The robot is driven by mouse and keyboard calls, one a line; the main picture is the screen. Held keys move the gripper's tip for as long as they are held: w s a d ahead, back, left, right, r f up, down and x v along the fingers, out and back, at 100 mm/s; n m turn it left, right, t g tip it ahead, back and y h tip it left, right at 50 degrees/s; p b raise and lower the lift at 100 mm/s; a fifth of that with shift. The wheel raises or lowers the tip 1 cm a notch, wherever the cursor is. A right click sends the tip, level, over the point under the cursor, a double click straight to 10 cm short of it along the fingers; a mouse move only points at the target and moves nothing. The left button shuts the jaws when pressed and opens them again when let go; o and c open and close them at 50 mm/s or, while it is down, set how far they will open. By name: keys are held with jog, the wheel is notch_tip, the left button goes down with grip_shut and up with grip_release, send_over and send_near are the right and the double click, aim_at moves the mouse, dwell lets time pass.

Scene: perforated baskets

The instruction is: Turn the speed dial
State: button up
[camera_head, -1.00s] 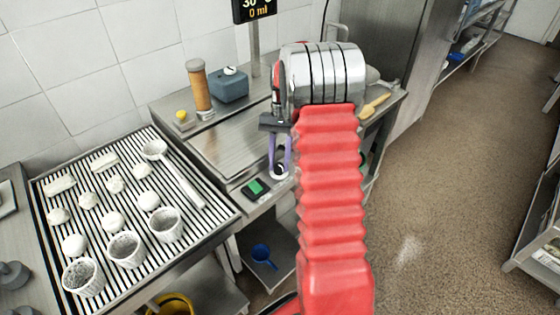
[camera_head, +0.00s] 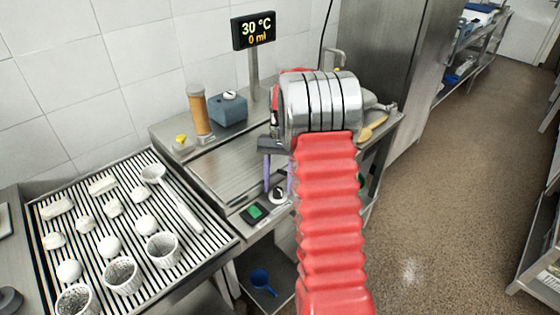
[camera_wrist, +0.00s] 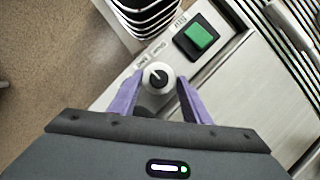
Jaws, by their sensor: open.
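The speed dial (camera_wrist: 158,76) is a black knob with a white pointer line on a pale round base, set in a steel panel. In the wrist view it lies between and just beyond the tips of my gripper (camera_wrist: 154,92), whose two purple fingers are spread apart. In the head view the dial (camera_head: 279,195) shows at the front of the counter, beside my gripper (camera_head: 277,185). The fingers look apart from the knob; the exact gap in depth is unclear. My red arm hides part of the counter to the right.
A green button (camera_wrist: 201,35) sits on a black plate next to the dial. A slatted rack (camera_head: 228,238) with several white pieces and perforated baskets stands at the left. A display (camera_head: 253,31) reads 30 °C and 0 ml. A blue-grey box (camera_head: 229,110) stands at the back.

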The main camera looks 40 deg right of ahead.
jog(key=v, duration=1.3)
jog(key=shift+n+t+h, duration=0.3)
jog(key=shift+n, duration=0.1)
jog(key=f, duration=0.4)
jog(key=shift+w+d+f, duration=0.1)
jog(key=shift+w+d, duration=0.1)
jog(key=shift+d, duration=0.15)
jog(key=s+a+r+n+t+h, duration=0.1)
jog(key=s+a+r+n+t, duration=0.1)
jog(key=s+a, duration=0.6)
jog(key=s+a+r+n+t, duration=0.3)
jog(key=s+a+r, duration=0.1)
jog(key=s+a, duration=0.4)
jog(key=s+a+r+n+t+h, duration=0.1)
jog(key=s+a+r+n+t, duration=0.2)
jog(key=s+a, duration=0.5)
jog(key=a, duration=0.3)
jog(key=shift+a+r+h, duration=0.25)
jog(key=shift+a+h, duration=0.05)
jog(key=shift+a, duration=0.1)
